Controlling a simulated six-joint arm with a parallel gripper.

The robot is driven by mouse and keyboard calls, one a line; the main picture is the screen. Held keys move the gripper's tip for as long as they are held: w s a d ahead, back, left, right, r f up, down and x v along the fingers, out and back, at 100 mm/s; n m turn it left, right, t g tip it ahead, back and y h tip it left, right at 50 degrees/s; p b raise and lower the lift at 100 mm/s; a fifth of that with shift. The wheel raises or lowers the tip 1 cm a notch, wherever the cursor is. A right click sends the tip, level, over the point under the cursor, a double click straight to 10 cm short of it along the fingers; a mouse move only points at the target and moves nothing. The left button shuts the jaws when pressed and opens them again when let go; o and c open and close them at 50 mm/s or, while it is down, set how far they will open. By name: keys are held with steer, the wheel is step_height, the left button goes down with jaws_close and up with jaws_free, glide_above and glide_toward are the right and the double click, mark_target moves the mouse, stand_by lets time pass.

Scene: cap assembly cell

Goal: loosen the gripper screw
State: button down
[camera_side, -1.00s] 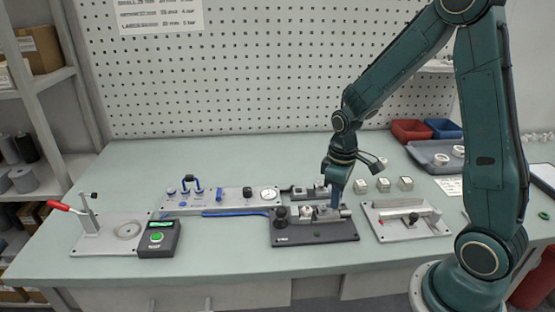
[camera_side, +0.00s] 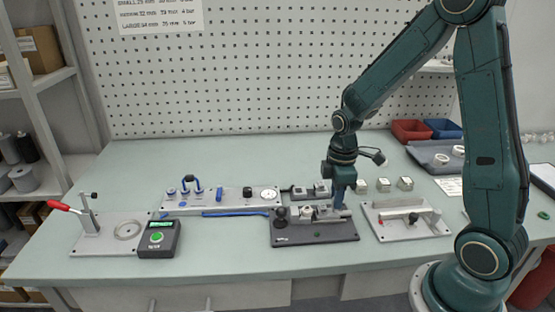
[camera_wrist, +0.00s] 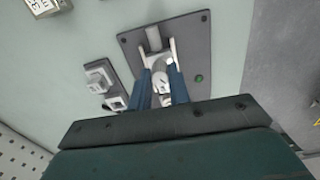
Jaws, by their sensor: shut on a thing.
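A dark fixture plate (camera_side: 340,230) lies on the bench, with a black knob (camera_side: 281,214) and metal clamp parts on it. My gripper (camera_side: 341,206) points down at the right end of the clamp. A whitish round part (camera_wrist: 162,88) shows between the fingers. The exact contact is partly hidden.
A gauge panel (camera_side: 230,197) stands left of the fixture. A grey plate with a metal bar (camera_side: 405,217) is close on the right. Small square parts (camera_side: 383,185) sit behind. A green-button box (camera_side: 159,238) and red-handled press (camera_side: 89,225) are further left.

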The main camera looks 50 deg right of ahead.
steer(key=c, duration=1.3)
jaws_free()
steer(key=shift+r, duration=0.15)
step_height(320, 180, up, 14)
steer(key=shift+f, duration=0.25)
steer(key=s+a+r+m+t, duration=0.2)
steer(key=s+a+r+m, duration=0.1)
steer(key=s, duration=0.4)
steer(key=s+a+r+m+t, duration=0.3)
steer(key=s+a+m, duration=0.2)
steer(key=s+a, duration=0.1)
steer(key=shift+s+m+t, duration=0.3)
steer(key=shift+s+m, duration=0.1)
steer(key=shift+s, duration=0.2)
